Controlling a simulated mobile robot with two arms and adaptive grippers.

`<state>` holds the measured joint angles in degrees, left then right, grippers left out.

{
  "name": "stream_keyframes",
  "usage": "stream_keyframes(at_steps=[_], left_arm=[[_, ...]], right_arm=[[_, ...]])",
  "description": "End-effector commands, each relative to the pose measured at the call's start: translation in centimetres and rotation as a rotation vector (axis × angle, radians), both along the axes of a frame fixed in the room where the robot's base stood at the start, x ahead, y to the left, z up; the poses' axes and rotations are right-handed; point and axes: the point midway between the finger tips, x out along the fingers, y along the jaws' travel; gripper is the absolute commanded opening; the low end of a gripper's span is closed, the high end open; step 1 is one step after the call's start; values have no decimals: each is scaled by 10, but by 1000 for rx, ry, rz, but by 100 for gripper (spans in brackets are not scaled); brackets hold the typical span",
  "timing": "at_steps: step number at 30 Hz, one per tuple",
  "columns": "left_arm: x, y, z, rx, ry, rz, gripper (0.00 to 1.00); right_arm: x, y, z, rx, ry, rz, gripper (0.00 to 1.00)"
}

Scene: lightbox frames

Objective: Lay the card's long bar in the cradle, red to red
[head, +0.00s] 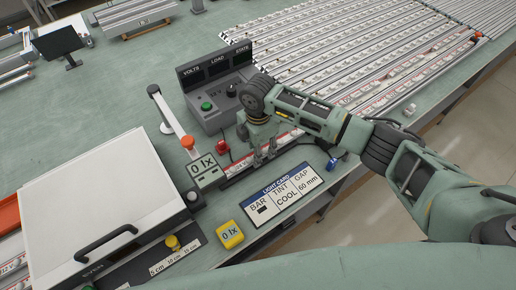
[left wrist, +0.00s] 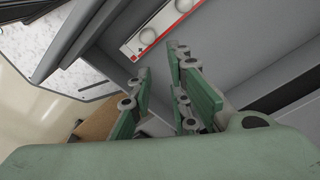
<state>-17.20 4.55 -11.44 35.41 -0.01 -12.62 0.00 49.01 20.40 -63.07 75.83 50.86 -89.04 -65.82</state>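The light card (head: 283,192) lies near the table's front edge and reads BAR with a dark bar symbol, TINT COOL, GAP 60 mm. Behind it a light bar with red and white markings (head: 288,139) lies along a dark strip, which looks like the cradle. A red clip (head: 222,147) is near its left end and a blue clip (head: 331,163) near its right. My right gripper (head: 264,158) points down at the bar, and its fingers cover part of it; whether they grip it is unclear. My left gripper (left wrist: 160,105) shows only in the left wrist view, fingers apart and empty.
A grey control box (head: 218,92) stands behind. Rows of light bars (head: 350,55) fill the back right. A white-lidded case (head: 100,205) stands at left. A 0 lx meter (head: 205,170) and yellow 0 lx block (head: 229,234) stand near the card. The left wrist view shows another bar (left wrist: 160,25).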

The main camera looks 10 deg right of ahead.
Motion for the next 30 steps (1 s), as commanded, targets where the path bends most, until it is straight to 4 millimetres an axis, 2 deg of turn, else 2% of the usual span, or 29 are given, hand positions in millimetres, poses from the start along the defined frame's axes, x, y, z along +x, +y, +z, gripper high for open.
stream_keyframes(at_steps=[1, 3, 13, 15, 21, 30], left_arm=[[0, 0, 16, 0, 0, 0, 17], [0, 0, 27, 0, 0, 0, 17], [0, 0, 71, -1, -1, -1, 17], [1, -1, 65, -1, -2, -1, 17], [1, -1, 64, -2, -3, -1, 17], [1, -1, 64, -2, -3, -1, 17]], right_arm=[[0, 0, 16, 0, -1, 0, 42], [0, 0, 28, 0, -1, 0, 42], [0, 1, 82, 1, -1, 1, 42], [1, 1, 86, 3, -1, 1, 42], [0, 0, 103, 0, -1, 0, 42], [0, 0, 105, 1, 0, 0, 42]])
